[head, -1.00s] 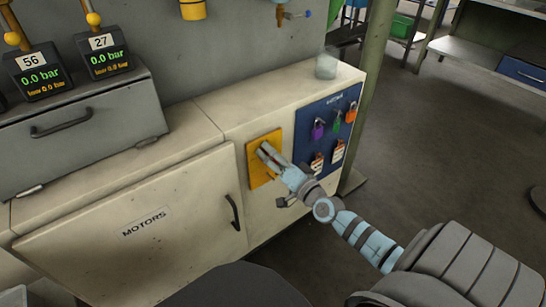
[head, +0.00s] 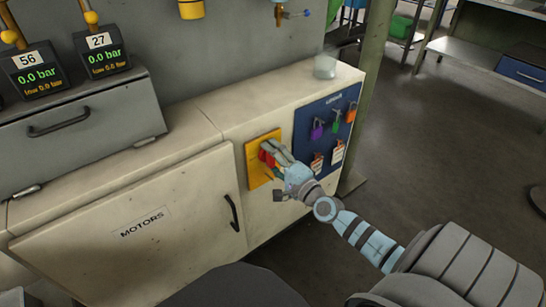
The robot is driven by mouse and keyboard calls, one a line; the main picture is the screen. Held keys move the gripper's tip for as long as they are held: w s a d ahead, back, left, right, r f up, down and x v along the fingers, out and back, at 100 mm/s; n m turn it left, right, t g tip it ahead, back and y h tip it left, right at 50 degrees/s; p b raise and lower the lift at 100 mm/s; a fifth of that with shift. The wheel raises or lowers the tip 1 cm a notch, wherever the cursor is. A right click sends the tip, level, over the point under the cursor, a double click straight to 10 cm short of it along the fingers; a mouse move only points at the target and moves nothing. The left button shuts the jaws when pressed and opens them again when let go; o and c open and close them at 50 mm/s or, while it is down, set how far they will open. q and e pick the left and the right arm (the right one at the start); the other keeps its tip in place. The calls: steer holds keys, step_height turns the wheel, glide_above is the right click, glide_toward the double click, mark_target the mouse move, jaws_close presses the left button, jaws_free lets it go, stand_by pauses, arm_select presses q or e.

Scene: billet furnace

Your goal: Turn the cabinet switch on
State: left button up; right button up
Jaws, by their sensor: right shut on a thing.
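The cabinet switch is a red rotary handle (head: 266,156) on a yellow plate (head: 252,164), on the front of the cream cabinet (head: 225,110). My right gripper (head: 270,154) is at the plate, shut on the red handle. Its fingers cover part of the handle, so the handle's exact angle is hard to tell. My left gripper is not in view.
A blue lockout board (head: 306,125) with several coloured padlocks and tags is just right of the switch. A cabinet door marked MOTORS (head: 140,235) is to the left. A glass (head: 325,67) stands on the cabinet top. Open floor lies at right.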

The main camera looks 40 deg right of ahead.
steer(key=shift+f, duration=0.2)
steer(key=o, duration=1)
steer(key=shift+o, duration=0.8)
steer(key=shift+r, duration=0.1)
steer(key=s, duration=1.2)
steer(key=shift+a, duration=0.15)
